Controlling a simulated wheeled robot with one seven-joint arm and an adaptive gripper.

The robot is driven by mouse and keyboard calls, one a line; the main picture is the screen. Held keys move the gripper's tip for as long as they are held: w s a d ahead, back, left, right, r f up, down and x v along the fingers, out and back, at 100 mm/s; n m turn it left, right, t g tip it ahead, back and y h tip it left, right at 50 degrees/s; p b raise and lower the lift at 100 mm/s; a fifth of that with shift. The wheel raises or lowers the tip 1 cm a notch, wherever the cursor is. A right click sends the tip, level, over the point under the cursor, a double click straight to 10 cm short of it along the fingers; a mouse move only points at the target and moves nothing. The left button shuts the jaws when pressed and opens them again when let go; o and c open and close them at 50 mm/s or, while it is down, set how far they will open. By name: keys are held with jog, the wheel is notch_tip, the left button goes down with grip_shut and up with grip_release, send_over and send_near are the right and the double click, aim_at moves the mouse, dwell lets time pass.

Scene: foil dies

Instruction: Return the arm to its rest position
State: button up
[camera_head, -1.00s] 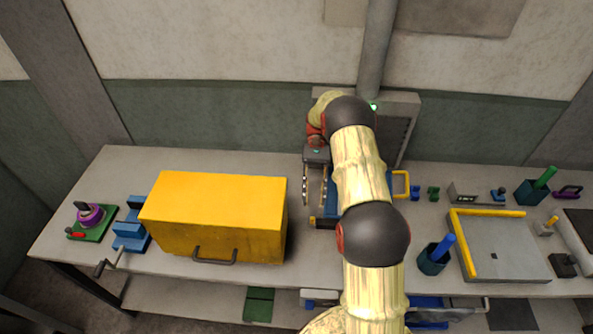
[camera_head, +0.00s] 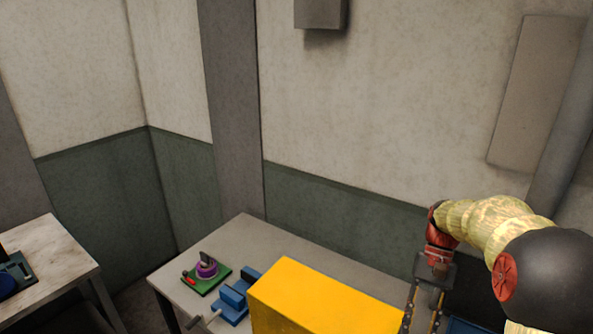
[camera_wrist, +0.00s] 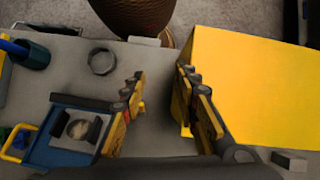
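My gripper (camera_head: 424,306) hangs fingers-down at the lower right of the head view, to the right of the yellow box (camera_head: 318,302). In the wrist view my gripper (camera_wrist: 160,76) has its two fingers apart, with only bare grey bench top between them. It is open and empty. My arm, with cream sleeves and dark round joints, reaches in from the right edge of the head view. The fingertips are cut off by the bottom edge there.
The yellow box also fills the right of the wrist view (camera_wrist: 245,95). A blue device (camera_wrist: 58,148) and a grey ring (camera_wrist: 103,62) lie to the left. A blue vice (camera_head: 232,302) and a green plate (camera_head: 207,280) stand on the bench's left end. Another table (camera_head: 55,255) is far left.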

jog(key=s+a+r+n+t+h+b, duration=0.1)
jog(key=s+a+r+n+t+b, duration=0.1)
jog(key=s+a+t, duration=0.3)
jog(key=s+a+r+n+t+h+b, duration=0.2)
jog(key=s+a+r+t, duration=0.2)
jog(key=s, duration=0.7)
jog(key=shift+s+a+n+t, duration=0.15)
jog(key=shift+a+n+t, duration=0.2)
jog(key=shift+t, duration=0.85)
